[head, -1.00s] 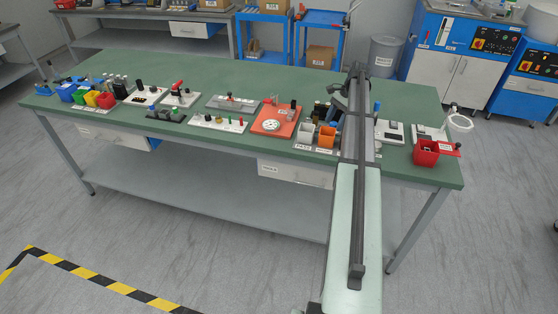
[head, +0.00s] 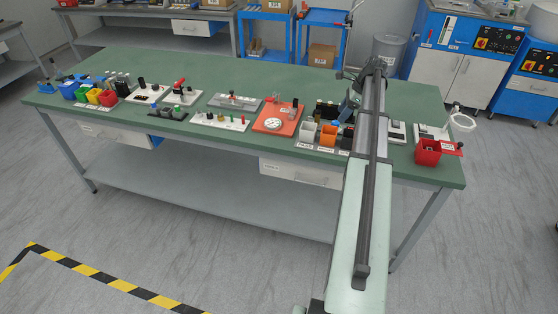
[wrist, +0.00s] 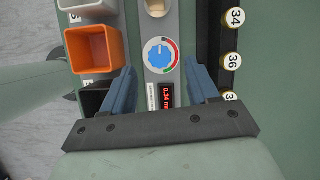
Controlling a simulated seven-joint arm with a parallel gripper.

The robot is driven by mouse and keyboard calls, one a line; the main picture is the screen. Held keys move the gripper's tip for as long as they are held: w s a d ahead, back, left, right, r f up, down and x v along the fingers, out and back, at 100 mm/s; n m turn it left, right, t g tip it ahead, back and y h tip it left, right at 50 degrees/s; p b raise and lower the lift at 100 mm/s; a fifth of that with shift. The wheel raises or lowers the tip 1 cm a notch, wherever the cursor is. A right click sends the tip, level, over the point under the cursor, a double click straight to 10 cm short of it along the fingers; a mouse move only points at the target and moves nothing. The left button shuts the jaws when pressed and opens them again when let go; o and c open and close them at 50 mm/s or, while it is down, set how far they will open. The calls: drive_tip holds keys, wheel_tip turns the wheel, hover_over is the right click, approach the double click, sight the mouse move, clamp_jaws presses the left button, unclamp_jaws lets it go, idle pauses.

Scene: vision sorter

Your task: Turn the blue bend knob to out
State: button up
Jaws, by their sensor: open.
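The blue knob (wrist: 160,54) shows in the wrist view on a round white dial with coloured arcs at its right side. It is set in a grey panel strip (wrist: 150,73), above a small red-lit display (wrist: 167,95). The knob's pointer mark is too small to read surely. My gripper (wrist: 161,76) is open and empty; its two blue fingers stand left and right of the strip, with the knob just ahead of the gap between them. Whether the fingers touch anything cannot be told. In the head view my gripper (head: 350,104) is over the bench's right part, partly hidden by my arm.
An orange bin (wrist: 94,49), a white bin (wrist: 92,6) and a black bin (wrist: 92,100) line the strip's left side. Round numbered caps (wrist: 230,62) line its right. The green bench (head: 230,75) has several fixtures; a red bin (head: 428,154) stands at right.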

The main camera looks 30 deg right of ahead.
drive_tip(key=v, duration=1)
drive_tip(key=a+f+n, duration=0.2)
drive_tip(key=a+f, duration=0.3)
drive_tip(key=a, duration=0.6)
drive_tip(key=s+a+f+n, duration=0.1)
drive_tip(key=a+f+n, duration=0.1)
drive_tip(key=a+f, duration=0.4)
drive_tip(key=s+a+f+n+g, duration=0.1)
drive_tip(key=a+f, duration=0.4)
drive_tip(key=a, duration=1.1)
drive_tip(key=shift+a+f+n, duration=0.35)
drive_tip(key=shift+f+n, duration=0.05)
drive_tip(key=shift+n, duration=0.2)
